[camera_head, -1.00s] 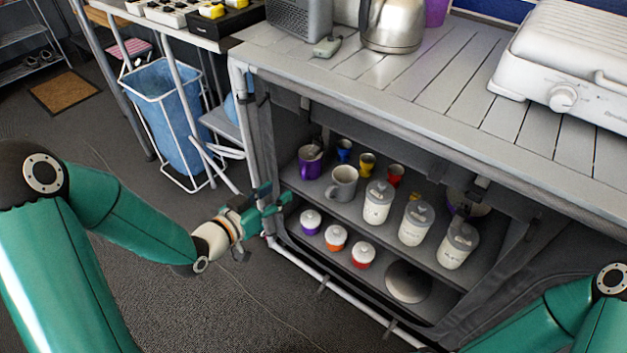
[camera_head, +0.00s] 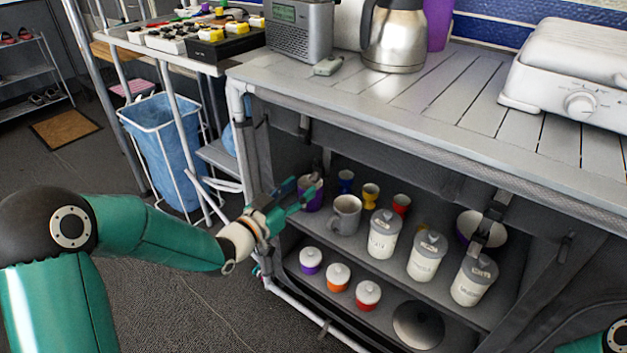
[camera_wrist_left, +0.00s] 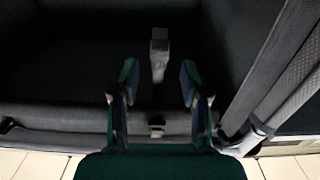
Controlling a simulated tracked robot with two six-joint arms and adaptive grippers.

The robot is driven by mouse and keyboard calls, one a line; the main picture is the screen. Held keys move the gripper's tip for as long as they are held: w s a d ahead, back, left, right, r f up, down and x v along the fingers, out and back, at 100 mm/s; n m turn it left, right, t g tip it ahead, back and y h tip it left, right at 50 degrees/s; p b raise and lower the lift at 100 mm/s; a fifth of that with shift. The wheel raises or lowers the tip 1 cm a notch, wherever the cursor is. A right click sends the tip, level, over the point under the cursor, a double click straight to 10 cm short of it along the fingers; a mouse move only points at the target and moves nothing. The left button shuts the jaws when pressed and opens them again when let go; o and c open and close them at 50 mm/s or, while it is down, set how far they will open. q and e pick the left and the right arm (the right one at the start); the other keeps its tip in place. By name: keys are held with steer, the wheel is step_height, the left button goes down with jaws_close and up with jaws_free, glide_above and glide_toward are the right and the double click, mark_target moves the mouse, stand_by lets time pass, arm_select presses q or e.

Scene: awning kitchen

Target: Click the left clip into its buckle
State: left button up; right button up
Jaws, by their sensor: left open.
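My left gripper (camera_head: 303,190) is open and empty at the left front of the shelf unit, in front of the purple mug. In the left wrist view its fingers (camera_wrist_left: 159,85) stand apart on either side of a narrow grey strap end with a pale block, which looks like the clip (camera_wrist_left: 159,46). A small pale fitting, perhaps the buckle (camera_wrist_left: 157,131), sits on the grey edge between the finger bases. They look apart. In the head view a dark strap (camera_head: 304,125) hangs under the worktop at the left. My right gripper is out of view.
The worktop (camera_head: 400,110) overhangs the shelves. Mugs, cups and lidded jars (camera_head: 384,235) fill the upper shelf; small lidded pots (camera_head: 338,277) stand below. A pale frame post (camera_head: 240,130) and a blue bin (camera_head: 170,155) are at left. Another strap (camera_head: 490,220) hangs at right.

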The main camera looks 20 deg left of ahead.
mark_target(311, 179)
arm_select(q)
steer(key=b+x, duration=0.1)
steer(key=x, duration=0.5)
steer(key=shift+w, duration=0.15)
steer(key=shift+c, duration=0.2)
jaws_close()
